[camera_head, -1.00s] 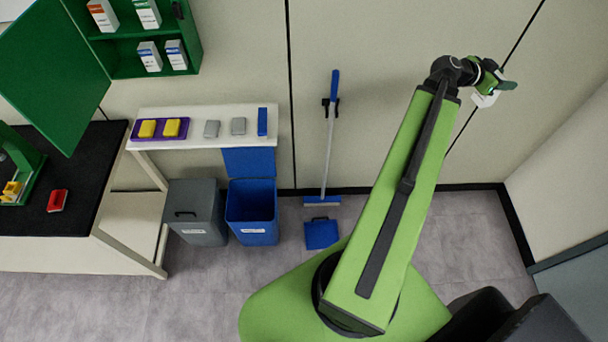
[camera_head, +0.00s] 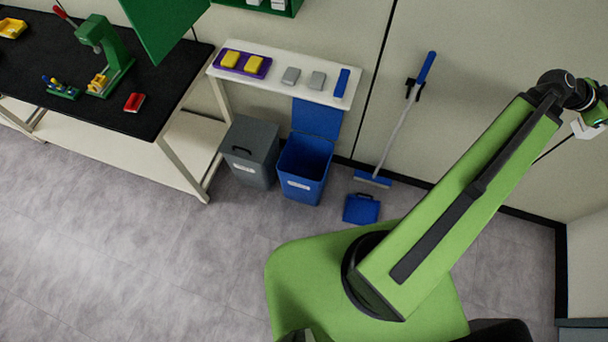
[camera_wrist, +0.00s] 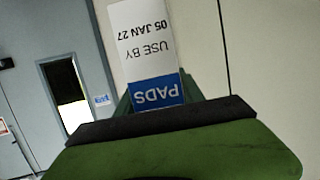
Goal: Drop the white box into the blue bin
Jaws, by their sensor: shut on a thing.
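The white box (camera_wrist: 144,45) fills the top middle of the wrist view, upside down, with a blue "PADS" band and "USE BY 05 JAN 27" on its face. My gripper (camera_wrist: 155,100) is shut on it. In the head view my gripper (camera_head: 598,114) is at the far right edge, partly cut off, with a bit of the white box (camera_head: 584,130) below it. The blue bin (camera_head: 303,170) stands on the floor in the middle, open at the top, with its lid raised behind. My gripper is well to the right of it and higher.
A grey lidded bin (camera_head: 250,150) stands left of the blue bin. A white shelf (camera_head: 283,83) with sponges is above and behind. A broom (camera_head: 400,130) leans on the wall, with a blue dustpan (camera_head: 362,209) on the floor. A black-topped bench (camera_head: 90,80) is at left.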

